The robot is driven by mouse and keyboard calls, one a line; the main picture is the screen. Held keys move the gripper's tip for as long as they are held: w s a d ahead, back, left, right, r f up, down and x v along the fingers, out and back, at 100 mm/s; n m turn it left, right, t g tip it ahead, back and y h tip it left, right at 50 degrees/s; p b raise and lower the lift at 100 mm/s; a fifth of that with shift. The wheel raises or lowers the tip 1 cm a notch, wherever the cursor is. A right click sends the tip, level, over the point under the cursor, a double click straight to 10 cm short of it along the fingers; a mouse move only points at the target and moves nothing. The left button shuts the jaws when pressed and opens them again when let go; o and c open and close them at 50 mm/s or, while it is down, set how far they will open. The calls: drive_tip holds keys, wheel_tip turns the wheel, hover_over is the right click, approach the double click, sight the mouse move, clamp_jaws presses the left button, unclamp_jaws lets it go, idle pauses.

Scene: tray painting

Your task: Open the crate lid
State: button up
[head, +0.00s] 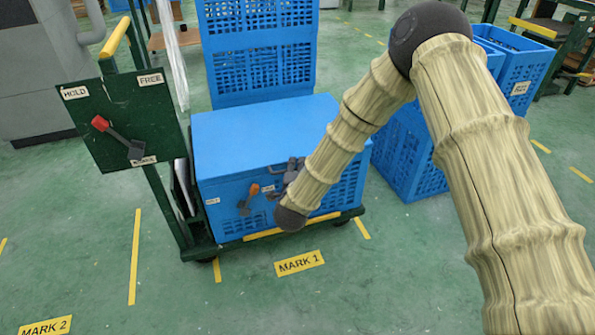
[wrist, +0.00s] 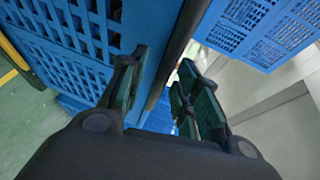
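The blue crate (head: 278,205) stands on a green cart. Its flat blue lid (head: 255,135) lies closed across the top. A small grey latch with an orange-red tip (head: 247,201) sits on the crate's front, between small labels. My gripper (head: 289,168) is at the crate's front, just below the lid's front edge and right of the latch; my arm hides part of the crate's right front. In the wrist view my gripper (wrist: 163,80) has its fingers apart. A dark edge beside a blue surface (wrist: 168,60) runs behind the gap; I cannot tell if the fingers touch it.
The cart's dark green panel (head: 122,125) carries a red-tipped lever (head: 118,138) and HOLD and FREE labels. More blue crates stand behind (head: 255,55) and at right (head: 405,150). The floor sign MARK 1 (head: 299,263) lies before the cart.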

drive_tip(key=shift+w, duration=0.15)
clamp_jaws()
